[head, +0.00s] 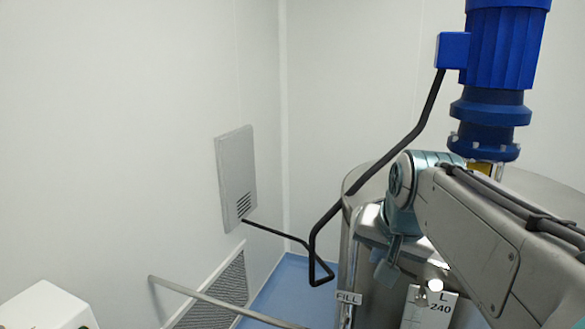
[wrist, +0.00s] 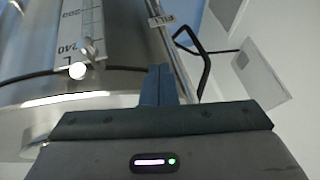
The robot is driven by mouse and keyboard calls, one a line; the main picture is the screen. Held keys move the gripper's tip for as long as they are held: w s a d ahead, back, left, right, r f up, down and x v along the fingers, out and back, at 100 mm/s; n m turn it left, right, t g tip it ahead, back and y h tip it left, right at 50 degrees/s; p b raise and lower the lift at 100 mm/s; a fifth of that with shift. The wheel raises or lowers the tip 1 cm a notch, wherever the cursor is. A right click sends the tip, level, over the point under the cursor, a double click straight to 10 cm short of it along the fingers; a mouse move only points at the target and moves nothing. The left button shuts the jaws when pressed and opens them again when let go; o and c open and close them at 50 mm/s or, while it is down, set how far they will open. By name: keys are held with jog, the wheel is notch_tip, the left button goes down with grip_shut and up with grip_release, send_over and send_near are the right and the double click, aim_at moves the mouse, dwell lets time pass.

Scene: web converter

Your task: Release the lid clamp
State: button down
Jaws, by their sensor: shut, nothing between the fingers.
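A steel tank (head: 353,255) stands behind my arm in the head view, and its curved wall and rim (wrist: 25,122) fill the left of the wrist view. I cannot clearly pick out the lid clamp in either view. My gripper (wrist: 158,72) has its two dark blue-grey fingers together with nothing between them. In the wrist view they point past the tank's rim, near the FILL label (wrist: 160,20). In the head view my arm hides much of the tank's top and rim.
A level gauge (head: 428,312) marked L 240 is on the tank, with a white round knob (wrist: 77,70) beside it. A blue motor (head: 497,50) rises above the tank. A black cable (head: 327,218) runs to a grey wall box (head: 236,178). A rail (head: 215,301) crosses the lower left.

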jog(key=s+a+f+n+g, duration=0.25)
jog(key=s+f+n, duration=0.25)
jog(key=s+f, duration=0.8)
jog(key=w+d+r+m+t+b, duration=0.1)
jog(key=w+d+r+m+t, duration=0.1)
jog(key=w+d+r+m, duration=0.45)
jog(key=w+d+r+m+t, duration=0.1)
jog(key=w+r+m, duration=0.35)
jog(key=r, duration=0.55)
jog(key=w+d+r+m+t+b, duration=0.1)
jog(key=w+d+r+m+t, duration=0.1)
jog(key=w+d+r+m, duration=0.4)
jog(key=shift+m+g, duration=0.25)
jog(key=shift+m, duration=0.15)
jog(key=w+f, duration=0.1)
jog(key=w+a+f+p, duration=0.1)
jog(key=w+f, duration=0.1)
jog(key=w+a+f+p, duration=0.1)
jog(key=w+f, duration=0.1)
jog(key=shift+w+a+f, duration=0.1)
jog(key=shift+f, duration=0.05)
jog(key=shift+w+p, duration=0.65)
jog(key=shift+w, duration=0.55)
jog(key=shift+w+f, duration=0.3)
jog(key=shift+w, duration=0.4)
